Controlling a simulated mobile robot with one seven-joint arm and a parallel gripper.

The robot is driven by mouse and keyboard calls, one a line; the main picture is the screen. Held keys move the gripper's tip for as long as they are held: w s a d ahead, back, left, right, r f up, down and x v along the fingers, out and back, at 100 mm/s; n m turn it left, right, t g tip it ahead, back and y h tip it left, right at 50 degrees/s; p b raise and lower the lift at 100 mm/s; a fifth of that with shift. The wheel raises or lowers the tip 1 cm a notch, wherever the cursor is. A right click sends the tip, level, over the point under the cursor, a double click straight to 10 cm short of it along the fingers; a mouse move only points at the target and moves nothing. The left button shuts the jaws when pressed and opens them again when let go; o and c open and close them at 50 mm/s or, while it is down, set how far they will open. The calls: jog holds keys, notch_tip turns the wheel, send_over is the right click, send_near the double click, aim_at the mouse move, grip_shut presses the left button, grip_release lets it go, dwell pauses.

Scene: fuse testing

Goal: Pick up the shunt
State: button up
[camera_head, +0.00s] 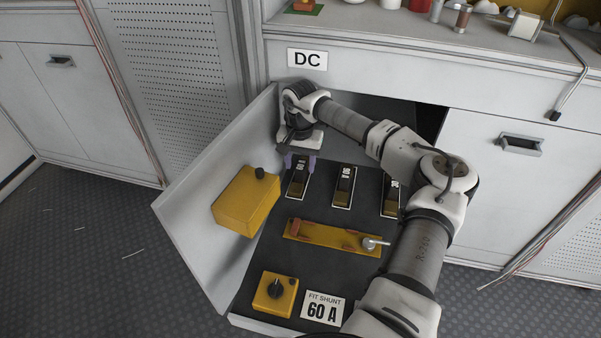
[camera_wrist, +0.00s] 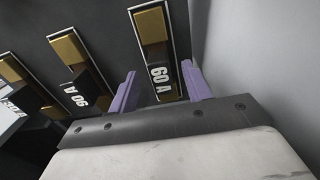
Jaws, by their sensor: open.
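Three shunts, each with brass ends and a dark labelled middle, lie in a row in the open drawer. The left shunt (camera_head: 297,182) is just below my gripper (camera_head: 299,160). In the wrist view this shunt (camera_wrist: 151,25) has a label that seems to read 60 A. My gripper (camera_wrist: 160,88) is open there, with one purple finger on each side of its near end. Whether the fingers touch it I cannot tell. The middle shunt (camera_head: 344,186) and the right shunt (camera_head: 390,196) lie further right; my arm partly covers the right one in the head view.
The drawer's white side panel (camera_head: 190,210) stands close left of my gripper. A yellow box (camera_head: 246,203) is on it. A yellow bar (camera_head: 325,236) with a lever, a yellow switch box (camera_head: 274,294) and a "FIT SHUNT 60 A" sign (camera_head: 323,308) are nearer the front. The counter (camera_head: 400,35) overhangs behind.

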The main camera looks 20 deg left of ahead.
aim_at(300, 167)
notch_tip(300, 167, down, 4)
jog(key=shift+r, duration=0.1)
grip_shut()
